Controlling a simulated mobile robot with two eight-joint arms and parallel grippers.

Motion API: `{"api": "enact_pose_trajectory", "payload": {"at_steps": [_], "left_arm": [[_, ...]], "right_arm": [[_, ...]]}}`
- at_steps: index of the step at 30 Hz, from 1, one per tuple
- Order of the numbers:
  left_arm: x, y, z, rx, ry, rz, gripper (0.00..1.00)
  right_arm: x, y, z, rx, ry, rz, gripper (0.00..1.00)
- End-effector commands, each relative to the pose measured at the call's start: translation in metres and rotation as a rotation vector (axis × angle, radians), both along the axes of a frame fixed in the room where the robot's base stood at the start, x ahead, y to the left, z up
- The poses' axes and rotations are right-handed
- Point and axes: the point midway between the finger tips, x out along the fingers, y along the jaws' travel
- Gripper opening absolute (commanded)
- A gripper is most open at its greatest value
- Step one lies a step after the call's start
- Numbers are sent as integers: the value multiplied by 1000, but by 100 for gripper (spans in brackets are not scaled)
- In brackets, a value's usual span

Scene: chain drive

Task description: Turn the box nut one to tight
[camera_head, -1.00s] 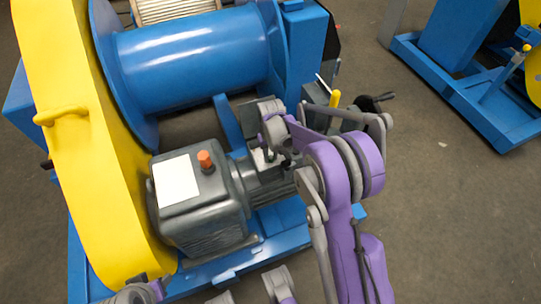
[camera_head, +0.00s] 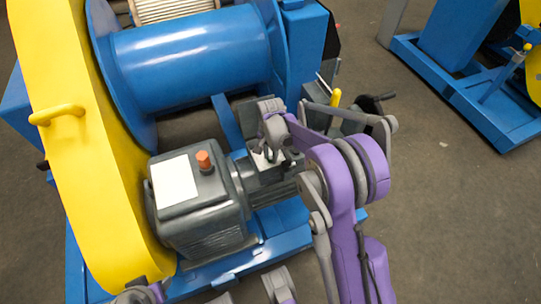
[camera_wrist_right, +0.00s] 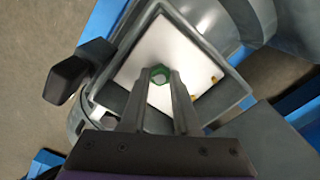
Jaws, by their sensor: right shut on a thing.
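The green hexagonal nut (camera_wrist_right: 158,75) sits over the white inside of an open grey terminal box (camera_wrist_right: 237,74) in the right wrist view. My right gripper (camera_wrist_right: 158,88) is shut on the nut, with one finger on each side of it. In the head view my right gripper (camera_head: 268,157) reaches down into the box area beside the grey motor (camera_head: 205,205), largely hidden by my own wrist. The nut cannot be made out there. My left gripper does not show clearly; only grey and purple arm parts appear at the bottom edge.
A blue drum (camera_head: 195,60) and a yellow guard (camera_head: 75,150) stand left of my right arm. A yellow-handled lever (camera_head: 335,98) and a black crank (camera_head: 372,104) are close beyond my wrist. A second blue machine (camera_head: 455,40) stands at right, with bare floor between.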

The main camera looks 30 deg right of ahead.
Motion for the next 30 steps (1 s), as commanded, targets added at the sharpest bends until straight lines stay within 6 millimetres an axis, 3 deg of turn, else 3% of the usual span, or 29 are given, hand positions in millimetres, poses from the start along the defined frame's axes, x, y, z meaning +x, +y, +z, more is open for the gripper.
{"api": "enact_pose_trajectory", "payload": {"at_steps": [15,30], "left_arm": [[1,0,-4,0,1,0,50],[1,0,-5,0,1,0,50]], "right_arm": [[1,-1,2,-2,-4,-386,0],[2,-1,2,-1,-5,-488,0]]}}
